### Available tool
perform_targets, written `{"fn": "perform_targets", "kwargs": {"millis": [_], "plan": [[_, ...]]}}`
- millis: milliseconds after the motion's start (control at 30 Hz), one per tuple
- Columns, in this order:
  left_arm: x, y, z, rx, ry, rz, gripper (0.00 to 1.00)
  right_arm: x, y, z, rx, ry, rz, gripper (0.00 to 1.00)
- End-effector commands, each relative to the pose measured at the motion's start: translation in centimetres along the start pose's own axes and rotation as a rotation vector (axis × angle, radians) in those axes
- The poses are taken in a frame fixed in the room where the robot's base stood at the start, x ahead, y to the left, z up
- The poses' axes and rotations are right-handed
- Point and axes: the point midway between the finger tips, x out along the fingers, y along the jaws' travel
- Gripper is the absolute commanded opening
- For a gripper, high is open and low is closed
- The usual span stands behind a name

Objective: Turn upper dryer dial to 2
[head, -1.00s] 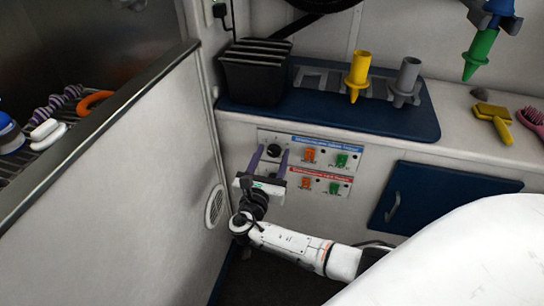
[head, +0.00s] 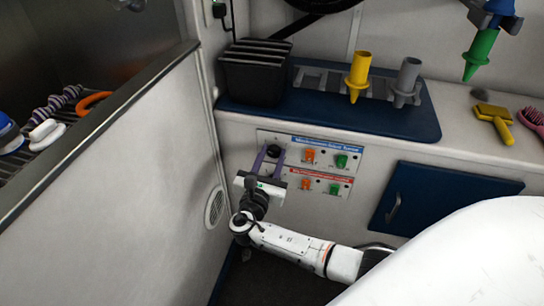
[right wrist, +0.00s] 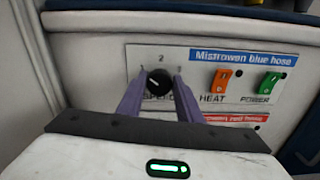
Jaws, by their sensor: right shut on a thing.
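The upper dryer dial (right wrist: 158,81) is a round black knob with a white mark, on the white control panel (right wrist: 190,66) in the row labelled for the blue hose. The figure 2 is printed above it, with smaller marks to either side. The white mark seems to lean up and left, but it is too small to read surely. My right gripper (head: 269,153) has its purple fingers shut on the dial, one on each side; it also shows in the right wrist view (right wrist: 159,88). The lower dial is hidden behind the gripper.
Orange heat (right wrist: 221,86) and green power (right wrist: 269,86) switches sit right of the dial. A red-labelled row lies below. A blue shelf mat (head: 330,122) with a black slotted box (head: 255,80) and nozzles overhangs the panel. A white side wall (head: 150,180) stands close on the left.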

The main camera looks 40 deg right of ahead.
Motion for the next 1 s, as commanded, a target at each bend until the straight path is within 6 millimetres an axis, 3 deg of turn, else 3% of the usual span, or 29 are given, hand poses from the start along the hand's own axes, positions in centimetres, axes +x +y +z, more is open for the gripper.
{"fn": "perform_targets", "kwargs": {"millis": [1000], "plan": [[1.7, 0.3, 1.7, -0.043, 0.038, 0.016, 0.55, -0.1, -0.3, -0.5, 0.834, 0.002, -0.001, 0.10]]}}
